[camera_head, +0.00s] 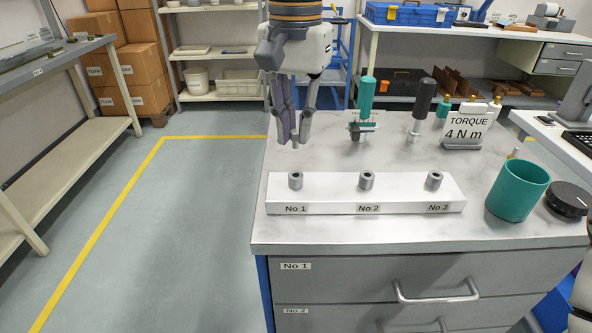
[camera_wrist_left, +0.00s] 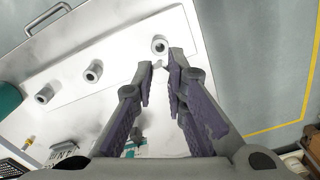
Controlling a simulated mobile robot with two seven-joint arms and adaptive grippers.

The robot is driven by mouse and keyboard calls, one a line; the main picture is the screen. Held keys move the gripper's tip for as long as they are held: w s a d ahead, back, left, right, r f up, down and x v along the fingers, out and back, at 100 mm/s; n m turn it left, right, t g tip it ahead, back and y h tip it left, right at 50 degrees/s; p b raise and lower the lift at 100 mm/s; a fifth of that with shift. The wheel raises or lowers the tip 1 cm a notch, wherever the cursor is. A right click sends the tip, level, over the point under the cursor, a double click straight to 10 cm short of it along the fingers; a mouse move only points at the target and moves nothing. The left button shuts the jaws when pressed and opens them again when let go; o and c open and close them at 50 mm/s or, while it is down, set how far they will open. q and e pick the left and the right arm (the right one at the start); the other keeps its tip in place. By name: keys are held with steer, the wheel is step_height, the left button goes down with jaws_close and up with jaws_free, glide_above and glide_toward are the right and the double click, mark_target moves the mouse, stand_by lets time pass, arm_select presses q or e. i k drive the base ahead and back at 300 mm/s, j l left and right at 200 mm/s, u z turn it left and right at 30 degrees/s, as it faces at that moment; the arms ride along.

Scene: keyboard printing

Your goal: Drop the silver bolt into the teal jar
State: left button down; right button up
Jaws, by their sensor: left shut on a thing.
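My left gripper (camera_head: 296,138) hangs above the worktable, behind and above the No 1 end of the white block. It is shut on a small silver piece, apparently the silver bolt (camera_wrist_left: 160,65), mostly hidden between its fingertips. The fingertips also show in the left wrist view (camera_wrist_left: 158,68), close to the No 1 collar. The teal jar (camera_head: 518,190) stands upright and open at the right of the table, well away from this gripper. Part of it shows at the left edge of the left wrist view (camera_wrist_left: 8,98).
The white block (camera_head: 330,198) carries three grey collars, at No 1 (camera_head: 295,180), No 2 (camera_head: 366,180) and No 3 (camera_head: 434,180). A teal-handled tool (camera_head: 366,100), a black-handled tool (camera_head: 423,100) and a torque sign (camera_head: 468,125) stand behind. A black disc (camera_head: 567,199) is beside the jar.

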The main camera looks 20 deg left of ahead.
mark_target(509, 217)
steer(key=i+l, duration=0.1)
steer(key=l, duration=1.1)
steer(key=i+l, duration=0.15)
steer(key=l, duration=0.4)
